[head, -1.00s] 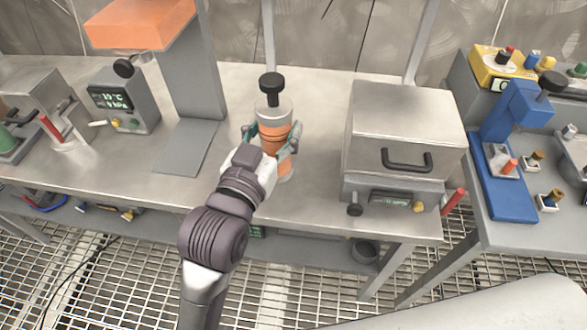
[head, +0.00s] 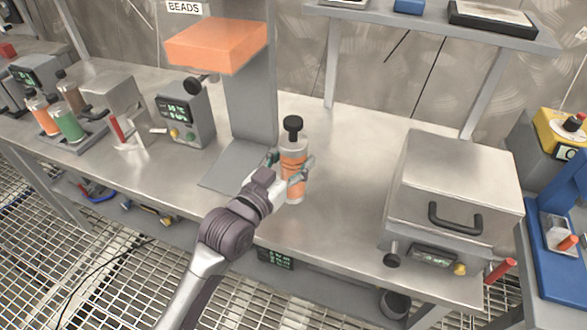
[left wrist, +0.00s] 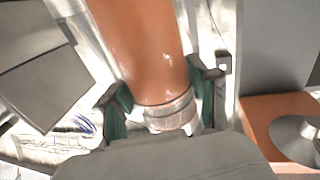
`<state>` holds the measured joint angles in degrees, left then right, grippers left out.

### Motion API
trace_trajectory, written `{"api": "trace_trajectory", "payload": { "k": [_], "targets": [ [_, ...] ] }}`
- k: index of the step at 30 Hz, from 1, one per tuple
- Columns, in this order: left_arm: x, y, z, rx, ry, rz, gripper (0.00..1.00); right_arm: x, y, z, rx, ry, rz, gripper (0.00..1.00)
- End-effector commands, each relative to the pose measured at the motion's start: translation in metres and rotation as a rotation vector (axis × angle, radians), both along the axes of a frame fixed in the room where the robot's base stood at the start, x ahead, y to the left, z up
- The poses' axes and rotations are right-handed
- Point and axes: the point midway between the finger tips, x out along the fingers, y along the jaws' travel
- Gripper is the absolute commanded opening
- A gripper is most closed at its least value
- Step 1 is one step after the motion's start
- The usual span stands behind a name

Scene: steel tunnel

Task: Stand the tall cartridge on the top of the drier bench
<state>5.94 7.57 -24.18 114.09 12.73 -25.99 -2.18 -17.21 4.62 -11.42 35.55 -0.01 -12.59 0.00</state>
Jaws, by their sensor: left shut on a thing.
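The tall cartridge (head: 293,168), orange with clear bands and a black knob on top, is upright in the head view. My left gripper (head: 290,172) is shut around its middle, one finger on each side. In the left wrist view the cartridge's orange body (left wrist: 140,45) runs between the green finger pads of the left gripper (left wrist: 162,95). The steel bench top (head: 335,190) is behind and under it. I cannot tell whether the cartridge's base touches the bench. My right gripper is not in view.
A grey stand with an orange hopper (head: 215,45) is just left of the cartridge. A steel box with a handle (head: 455,180) stands to the right. A control box (head: 185,115) and a rack of bottles (head: 75,135) are farther left. Bare bench lies between cartridge and box.

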Motion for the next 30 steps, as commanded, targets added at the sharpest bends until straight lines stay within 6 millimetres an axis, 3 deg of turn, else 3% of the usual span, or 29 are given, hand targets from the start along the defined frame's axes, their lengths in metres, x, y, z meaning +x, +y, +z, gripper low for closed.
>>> {"api": "trace_trajectory", "payload": {
  "k": [5, 17, 18, 22, 30],
  "targets": [
    [-0.001, 0.000, -0.025, -0.001, 0.002, 0.000, 0.01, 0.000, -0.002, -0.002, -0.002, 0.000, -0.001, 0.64],
    [-0.001, 0.000, -0.030, -0.001, 0.000, 0.000, 0.01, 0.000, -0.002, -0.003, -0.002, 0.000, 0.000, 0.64],
    [-0.001, 0.000, -0.032, 0.000, 0.002, 0.000, 0.63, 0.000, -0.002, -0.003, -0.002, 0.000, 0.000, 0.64],
    [-0.001, 0.000, -0.031, 0.000, 0.002, 0.000, 0.85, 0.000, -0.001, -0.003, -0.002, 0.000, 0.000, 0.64],
    [-0.001, -0.001, -0.031, 0.000, 0.002, 0.000, 0.85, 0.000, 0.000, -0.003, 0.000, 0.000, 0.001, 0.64]
  ]
}}
